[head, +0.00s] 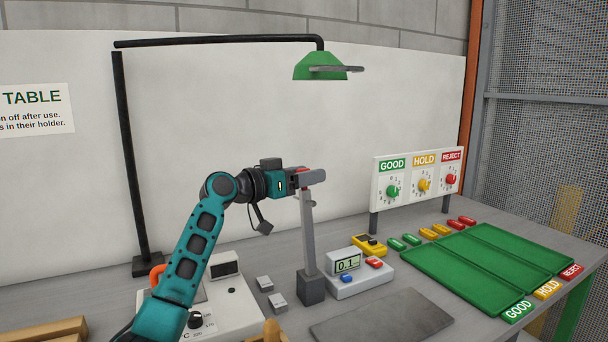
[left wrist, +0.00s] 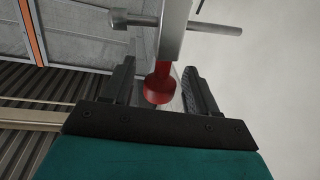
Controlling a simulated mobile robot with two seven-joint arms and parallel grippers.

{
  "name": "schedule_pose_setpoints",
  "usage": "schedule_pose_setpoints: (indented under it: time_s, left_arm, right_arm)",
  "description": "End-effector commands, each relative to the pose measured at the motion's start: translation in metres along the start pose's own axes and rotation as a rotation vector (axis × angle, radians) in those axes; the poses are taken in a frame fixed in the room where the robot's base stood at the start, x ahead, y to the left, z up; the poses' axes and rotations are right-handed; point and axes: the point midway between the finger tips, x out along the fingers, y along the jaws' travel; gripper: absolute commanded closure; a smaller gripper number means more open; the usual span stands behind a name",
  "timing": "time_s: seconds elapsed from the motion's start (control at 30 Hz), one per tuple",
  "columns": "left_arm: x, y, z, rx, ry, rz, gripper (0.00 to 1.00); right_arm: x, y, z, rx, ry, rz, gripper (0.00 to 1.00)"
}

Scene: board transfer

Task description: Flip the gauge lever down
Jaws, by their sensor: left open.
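The gauge stand (head: 308,232) is a grey upright column on a dark block, standing on the bench in the middle of the head view. A red lever with a round knob (left wrist: 158,88) shows at its top in the left wrist view; in the head view only a bit of red shows there, mostly hidden by my gripper. My left gripper (head: 304,180) is at the top of the column. Its two dark fingers (left wrist: 158,76) are apart, one on each side of the red knob; I cannot tell whether either touches it. My right gripper is not in view.
A display box (head: 358,280) reading about 0.1 stands right of the stand. A grey mat (head: 382,318) lies in front. Green trays (head: 455,282) and a dial panel (head: 375,190) are at the right. A green lamp (head: 318,66) hangs above.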

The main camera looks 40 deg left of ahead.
Motion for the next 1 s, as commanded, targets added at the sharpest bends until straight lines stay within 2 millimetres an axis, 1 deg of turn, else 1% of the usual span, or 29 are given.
schedule_pose_setpoints:
  time_s: [0.1,0.7,1.0]
  left_arm:
    - [-0.0001,0.0001,0.0002,0.000,0.000,0.000,0.42]
    - [-0.0005,0.0001,0.0002,0.000,0.000,0.000,0.99]
    - [-0.0006,0.0004,0.0004,0.002,0.000,0.000,1.00]
  right_arm:
    - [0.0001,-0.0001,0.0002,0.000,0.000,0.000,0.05]
    - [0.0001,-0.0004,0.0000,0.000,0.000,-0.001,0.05]
    - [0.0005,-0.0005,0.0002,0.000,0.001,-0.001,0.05]
